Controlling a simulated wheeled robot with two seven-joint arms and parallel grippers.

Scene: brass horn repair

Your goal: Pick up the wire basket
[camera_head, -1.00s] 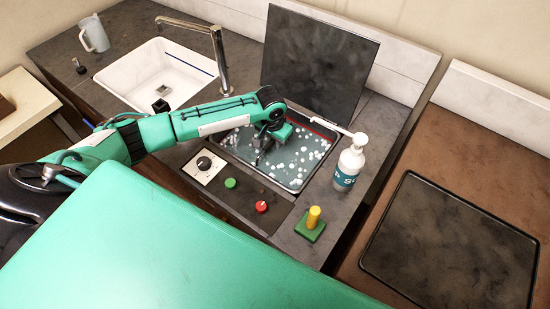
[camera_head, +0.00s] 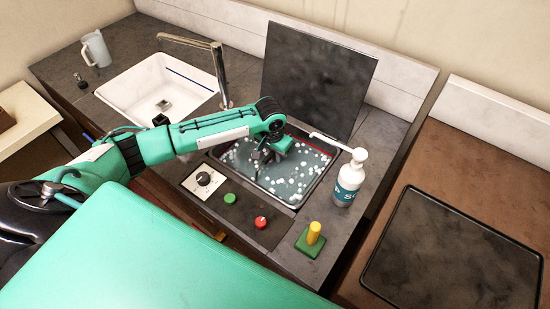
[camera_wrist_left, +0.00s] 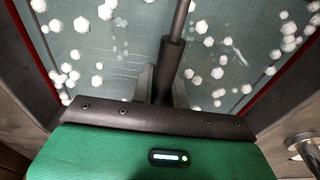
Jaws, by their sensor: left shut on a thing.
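The wire basket (camera_wrist_left: 120,45) shows only faintly in the left wrist view, as a mesh under cloudy liquid with white bubbles or foam dots. A dark rod (camera_wrist_left: 176,45), which looks like its handle, runs up from between my left fingers. My left gripper (camera_wrist_left: 163,88) is shut on this rod. In the head view my left gripper (camera_head: 261,157) is over the left part of the liquid-filled tank (camera_head: 299,205), and the basket's body cannot be made out there. My right gripper is not in view.
A raised dark lid (camera_head: 318,80) stands behind the tank. A pump bottle (camera_head: 347,182) stands at its right, with its nozzle toward the tank. A yellow peg on a green base (camera_head: 311,240), a knob panel (camera_head: 204,180) and buttons are in front. A sink (camera_head: 150,95) with a tap is left.

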